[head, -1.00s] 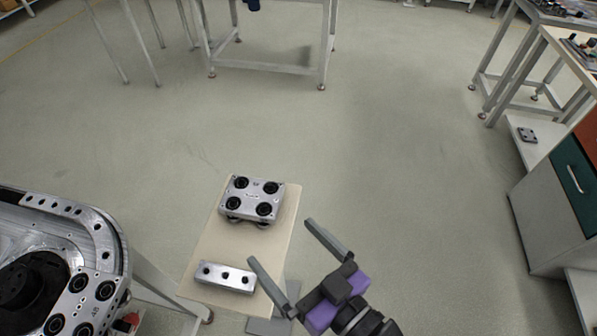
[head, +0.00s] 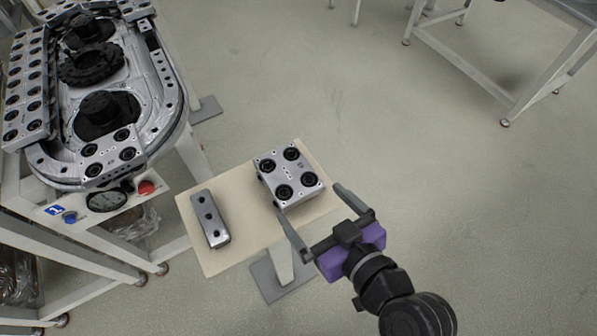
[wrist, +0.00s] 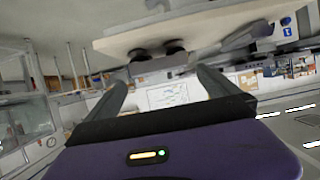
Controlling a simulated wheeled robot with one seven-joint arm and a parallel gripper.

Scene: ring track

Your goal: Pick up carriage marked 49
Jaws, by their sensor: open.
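A silver carriage (head: 289,176) with several black rollers on top sits on the right part of a small beige table; its marking is too small to read surely. Another carriage (head: 112,152) sits on the near end of the ring track (head: 160,128); its small mark may read 49, but I cannot be sure. My gripper (head: 308,199) is open and empty, its fingers pointing at the near right side of the table carriage. In the wrist view the fingers (wrist: 160,78) are spread, with the carriage (wrist: 160,65) ahead between them, seen upside down.
The small beige table (head: 240,245) also holds a silver bar with holes (head: 210,220). More carriages line the track's left side (head: 30,100). A red button (head: 146,187) and a gauge are on the track's front. Floor to the right is clear, up to a metal table frame (head: 470,65).

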